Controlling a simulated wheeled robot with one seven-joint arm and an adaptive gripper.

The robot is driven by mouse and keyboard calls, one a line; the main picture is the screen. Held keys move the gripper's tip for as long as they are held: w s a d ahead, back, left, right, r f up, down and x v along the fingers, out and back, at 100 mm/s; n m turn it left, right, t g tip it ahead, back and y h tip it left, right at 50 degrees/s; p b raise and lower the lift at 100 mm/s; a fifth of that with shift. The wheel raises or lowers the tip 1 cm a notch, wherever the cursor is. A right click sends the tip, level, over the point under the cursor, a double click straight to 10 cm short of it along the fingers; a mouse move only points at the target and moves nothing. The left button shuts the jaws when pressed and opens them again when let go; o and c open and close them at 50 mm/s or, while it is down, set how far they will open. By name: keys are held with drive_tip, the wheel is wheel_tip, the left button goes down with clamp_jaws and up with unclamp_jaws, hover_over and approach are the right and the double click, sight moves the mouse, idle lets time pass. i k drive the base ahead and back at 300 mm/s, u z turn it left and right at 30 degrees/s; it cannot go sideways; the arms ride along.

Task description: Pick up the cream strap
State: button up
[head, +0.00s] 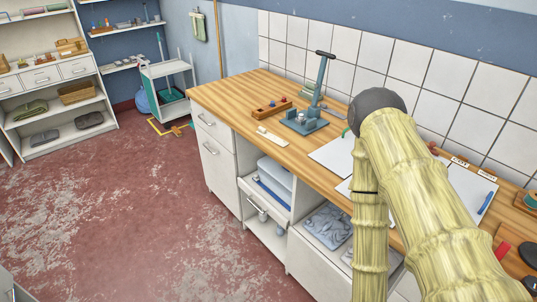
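A small, narrow cream strip (271,137) lies flat on the wooden worktop near its front edge, left of the blue-grey press. It looks like the cream strap, but it is too small to be sure. My arm, in a pale yellow bamboo-like cover with a dark round joint, fills the right of the head view. My gripper is not in view, so its state and any hold cannot be seen.
A blue-grey lever press (306,121) stands on the wooden worktop (236,96), beside a wooden block with coloured pieces (271,108). White sheets (333,156) lie right of it. An open drawer (264,192) juts out below. The red floor at left is mostly clear.

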sight(261, 131)
drive_tip(key=z, duration=0.35)
drive_tip(key=k, duration=0.25)
drive_tip(key=u, duration=1.15)
drive_tip(key=i, duration=1.4)
drive_tip(key=z, duration=0.75)
